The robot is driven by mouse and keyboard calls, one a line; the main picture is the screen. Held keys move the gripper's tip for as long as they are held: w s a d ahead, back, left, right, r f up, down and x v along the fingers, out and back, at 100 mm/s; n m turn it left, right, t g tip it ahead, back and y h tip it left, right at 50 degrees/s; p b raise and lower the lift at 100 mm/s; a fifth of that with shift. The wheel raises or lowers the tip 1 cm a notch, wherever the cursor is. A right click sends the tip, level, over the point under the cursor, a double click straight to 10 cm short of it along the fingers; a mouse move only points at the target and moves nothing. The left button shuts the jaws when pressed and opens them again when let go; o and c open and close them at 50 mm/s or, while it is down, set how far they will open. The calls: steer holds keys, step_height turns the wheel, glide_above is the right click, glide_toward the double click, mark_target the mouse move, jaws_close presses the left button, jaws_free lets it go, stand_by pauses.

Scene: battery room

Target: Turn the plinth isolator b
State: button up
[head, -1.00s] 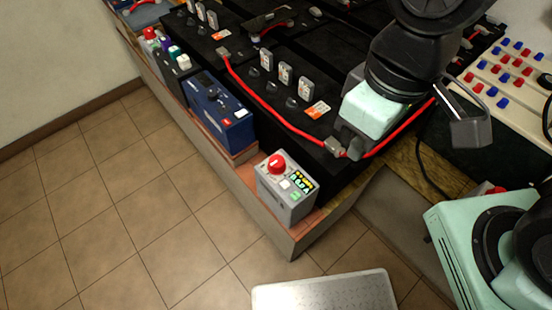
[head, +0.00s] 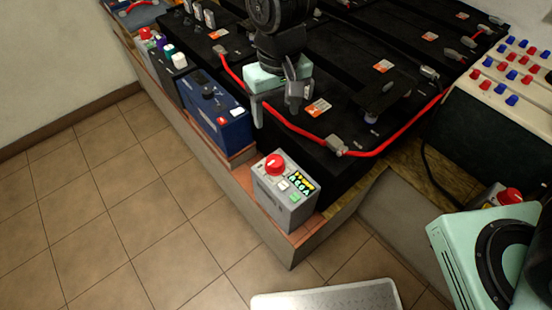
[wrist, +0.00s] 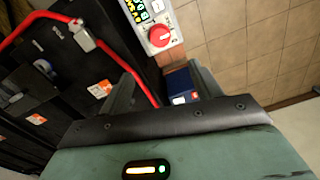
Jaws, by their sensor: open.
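A grey isolator box (head: 284,198) with a red round knob (head: 275,165), a white button and a green button stands on the plinth's near corner. Its red knob also shows in the wrist view (wrist: 160,37), just beyond my fingertips. A second red knob on a grey box (head: 510,195) is at the right, partly hidden by a mint-green unit. I cannot read which is isolator b. My gripper (head: 276,117) is open and empty, above the batteries' front edge, behind and above the near box. Its two fingers show apart in the wrist view (wrist: 160,70).
Black batteries (head: 350,75) with a red cable (head: 290,125) fill the plinth. A blue unit (head: 222,122) stands left of the near box. A metal plate (head: 325,298) lies in front. The tiled floor (head: 130,220) at left is clear.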

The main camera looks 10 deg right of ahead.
mark_target(275, 161)
steer(key=f, duration=1.6)
steer(key=shift+s+a+f+b, duration=0.2)
steer(key=shift+f+b, duration=0.1)
steer(key=shift+f, duration=0.1)
steer(key=shift+c, duration=0.3)
steer(key=c, duration=0.9)
